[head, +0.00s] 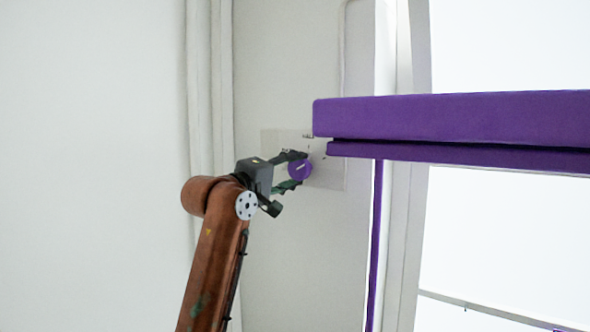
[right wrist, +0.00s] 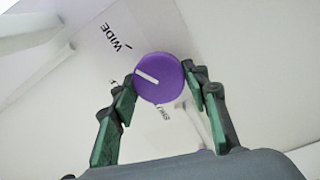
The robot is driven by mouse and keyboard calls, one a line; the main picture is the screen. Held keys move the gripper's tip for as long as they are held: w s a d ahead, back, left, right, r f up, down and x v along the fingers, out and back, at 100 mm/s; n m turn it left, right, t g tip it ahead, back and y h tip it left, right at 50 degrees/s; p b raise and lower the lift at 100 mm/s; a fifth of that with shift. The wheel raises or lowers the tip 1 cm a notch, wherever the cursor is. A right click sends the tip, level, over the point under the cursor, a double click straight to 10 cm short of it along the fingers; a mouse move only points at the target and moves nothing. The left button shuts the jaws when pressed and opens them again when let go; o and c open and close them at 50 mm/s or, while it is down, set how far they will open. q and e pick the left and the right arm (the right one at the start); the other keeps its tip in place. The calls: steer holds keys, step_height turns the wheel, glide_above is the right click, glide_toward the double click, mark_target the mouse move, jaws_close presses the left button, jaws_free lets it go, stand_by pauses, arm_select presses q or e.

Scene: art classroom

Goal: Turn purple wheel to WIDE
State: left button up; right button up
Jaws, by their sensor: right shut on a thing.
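The purple wheel (head: 300,169) is a round knob on a pale plate (head: 332,176) on the wall. In the right wrist view the wheel (right wrist: 168,92) has a white mark that runs from near its middle toward its left, slightly upper rim. The black word WIDE (right wrist: 122,40) is printed on the plate up and left of the wheel; the mark does not point straight at it. Another label (right wrist: 165,113) below the wheel is partly hidden. My right gripper (right wrist: 161,81) is shut on the wheel, one finger on each side. My left gripper is not in view.
A long purple padded bar (head: 450,118) sticks out to the right, just above and right of the plate. A thin purple upright strip (head: 375,240) hangs below it. A bright window (head: 510,230) lies at the right. The wall at the left is clear.

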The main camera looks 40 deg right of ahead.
stand_by(0.4)
steer(key=o, duration=1.2)
steer(key=shift+c, duration=0.2)
steer(key=v, duration=1.2)
